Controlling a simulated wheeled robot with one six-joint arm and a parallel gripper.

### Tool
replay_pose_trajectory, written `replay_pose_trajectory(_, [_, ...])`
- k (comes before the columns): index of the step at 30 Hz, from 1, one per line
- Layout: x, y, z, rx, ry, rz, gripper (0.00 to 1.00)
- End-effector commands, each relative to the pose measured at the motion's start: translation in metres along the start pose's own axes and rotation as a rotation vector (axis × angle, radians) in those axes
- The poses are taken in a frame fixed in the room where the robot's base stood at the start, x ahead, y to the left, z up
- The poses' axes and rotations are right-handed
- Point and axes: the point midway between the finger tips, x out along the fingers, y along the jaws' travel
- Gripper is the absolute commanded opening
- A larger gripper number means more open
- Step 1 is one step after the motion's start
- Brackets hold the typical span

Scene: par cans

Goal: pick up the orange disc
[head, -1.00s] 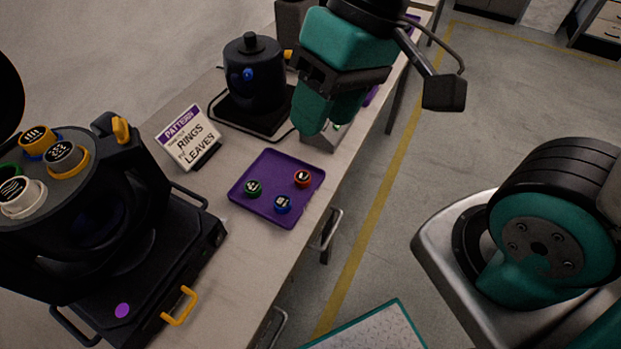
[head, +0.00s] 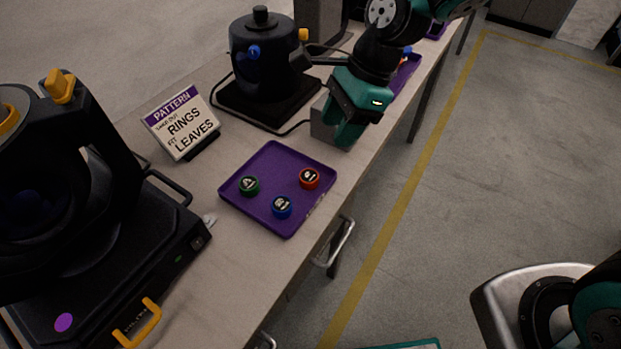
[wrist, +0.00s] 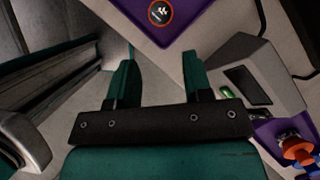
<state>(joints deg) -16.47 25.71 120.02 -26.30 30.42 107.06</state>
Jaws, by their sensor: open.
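My gripper (head: 349,135) is over the right edge of the table, beside a grey box. In the wrist view my gripper (wrist: 160,68) has its two fingers apart with nothing between them. A purple tray (head: 262,162) in front of it holds a green disc (head: 249,186), a blue disc (head: 282,207) and a red disc (head: 309,178). The red disc shows at the top of the wrist view (wrist: 160,12). No disc that is clearly orange shows on this tray. Small orange and blue pieces (wrist: 298,148) show at the wrist view's lower right; their shape is unclear.
A sign (head: 181,122) stands behind the tray. A dark pot-like machine (head: 262,60) stands at the back, with a grey box (head: 322,124) near my gripper. A large black machine (head: 110,265) fills the left. Bare table lies in front of the tray.

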Motion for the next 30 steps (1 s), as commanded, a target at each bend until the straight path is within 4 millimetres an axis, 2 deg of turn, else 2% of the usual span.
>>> replay_pose_trajectory(1, [0.015,0.001,0.000,-0.001,0.001,0.006,0.46])
replay_pose_trajectory(3, [0.030,0.001,0.000,-0.001,0.000,0.005,0.46])
replay_pose_trajectory(9, [0.061,0.000,0.000,-0.001,0.001,0.002,0.46])
replay_pose_trajectory(16, [0.078,0.000,0.002,-0.001,0.000,0.001,0.46])
replay_pose_trajectory(24, [0.115,-0.001,0.006,-0.001,0.001,0.000,0.46])
replay_pose_trajectory(30, [0.120,-0.002,0.005,-0.001,0.000,-0.003,0.46])
